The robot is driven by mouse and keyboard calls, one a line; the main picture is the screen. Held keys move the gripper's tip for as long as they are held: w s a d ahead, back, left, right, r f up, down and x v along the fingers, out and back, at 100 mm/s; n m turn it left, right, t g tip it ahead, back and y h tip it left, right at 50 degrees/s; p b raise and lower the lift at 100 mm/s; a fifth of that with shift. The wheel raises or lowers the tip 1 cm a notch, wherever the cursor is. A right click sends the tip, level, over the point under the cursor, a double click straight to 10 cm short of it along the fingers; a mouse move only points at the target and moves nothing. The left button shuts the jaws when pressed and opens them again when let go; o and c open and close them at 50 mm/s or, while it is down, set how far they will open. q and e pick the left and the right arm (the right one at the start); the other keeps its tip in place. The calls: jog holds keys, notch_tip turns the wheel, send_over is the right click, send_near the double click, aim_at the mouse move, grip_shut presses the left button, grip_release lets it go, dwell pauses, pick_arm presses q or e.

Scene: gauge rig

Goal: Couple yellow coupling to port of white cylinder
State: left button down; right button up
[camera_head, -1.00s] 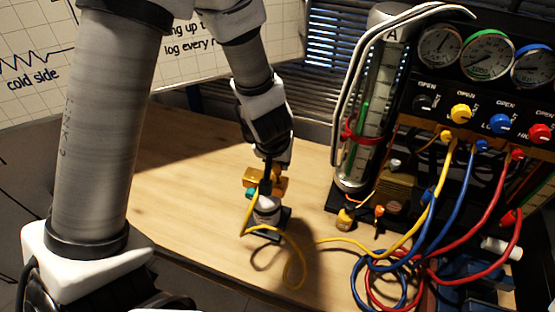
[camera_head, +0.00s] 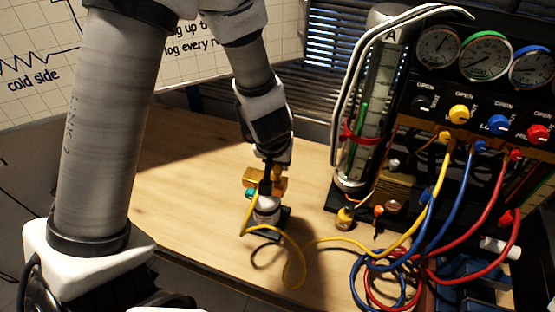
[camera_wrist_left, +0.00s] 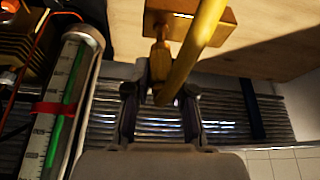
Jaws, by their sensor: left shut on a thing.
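The small white cylinder (camera_head: 267,214) stands upright on the wooden table, with a brass valve block (camera_head: 279,182) on top. My left gripper (camera_head: 266,176) comes down from above, right at the brass block, shut on the yellow hose's end. The yellow coupling (camera_wrist_left: 165,94) lies between the two fingers in the left wrist view, mostly hidden by the hose and fingers. The brass block (camera_wrist_left: 222,30) is just beyond the fingertips there, with a brass stub (camera_wrist_left: 160,60) pointing toward them. I cannot tell whether coupling and port touch. My right gripper is out of view.
The yellow hose (camera_head: 298,262) loops over the table to the gauge panel (camera_head: 480,100) on the right. Blue and red hoses (camera_head: 385,268) lie coiled in front of it. A glass charging column (camera_head: 368,120) stands left of the panel. The table left of the cylinder is clear.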

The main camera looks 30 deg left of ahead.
pick_arm(q)
jog(key=shift+f, duration=0.2)
jog(key=shift+f+b, duration=1)
jog(key=shift+b, duration=0.05)
jog(key=shift+f, duration=0.2)
dwell(0.3)
jog(key=c, duration=0.6)
grip_release()
jog(key=shift+v, duration=3.75)
